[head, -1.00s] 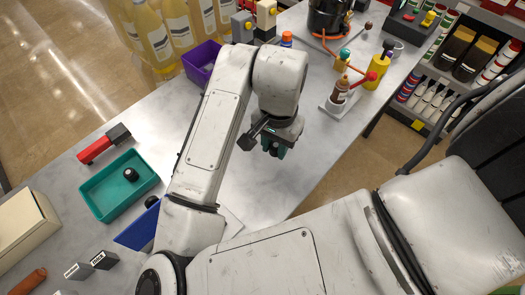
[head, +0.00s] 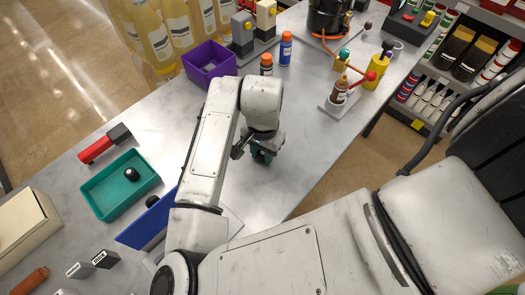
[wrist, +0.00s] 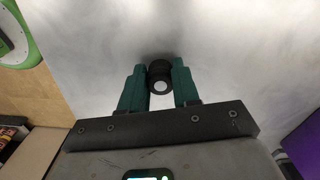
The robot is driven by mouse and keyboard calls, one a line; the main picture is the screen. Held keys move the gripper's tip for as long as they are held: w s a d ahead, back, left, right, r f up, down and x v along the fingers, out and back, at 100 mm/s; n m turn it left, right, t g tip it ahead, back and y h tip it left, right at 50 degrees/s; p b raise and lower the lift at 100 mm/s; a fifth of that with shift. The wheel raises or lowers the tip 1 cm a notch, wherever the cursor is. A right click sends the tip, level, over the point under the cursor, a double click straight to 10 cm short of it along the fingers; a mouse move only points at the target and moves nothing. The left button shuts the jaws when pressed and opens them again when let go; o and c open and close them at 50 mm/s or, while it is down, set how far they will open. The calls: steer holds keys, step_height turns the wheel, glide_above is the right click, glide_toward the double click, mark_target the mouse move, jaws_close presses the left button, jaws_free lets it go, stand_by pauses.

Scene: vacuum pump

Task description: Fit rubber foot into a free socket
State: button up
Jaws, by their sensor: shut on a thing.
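My gripper (head: 262,156) hangs over the grey marbled table in the head view, mostly hidden under my arm. In the wrist view its two green fingers (wrist: 159,82) are shut on a small black rubber foot (wrist: 160,73) with a pale round centre. The foot sits between the fingertips, with the pale tabletop beyond it. Another black foot (head: 132,174) lies in the teal tray (head: 97,206). I cannot make out a free socket in either view.
A blue board or bin (head: 140,233) stands beside my arm, with a dark round piece at its edge. A purple bin (head: 222,68), an orange-capped bottle (head: 266,65) and a blue bottle (head: 286,48) stand farther back. A small bottle stand (head: 338,99) is at right. Table around my gripper is clear.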

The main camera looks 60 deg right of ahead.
steer(key=shift+f, duration=0.2)
steer(key=o, duration=1)
steer(key=shift+r, duration=0.1)
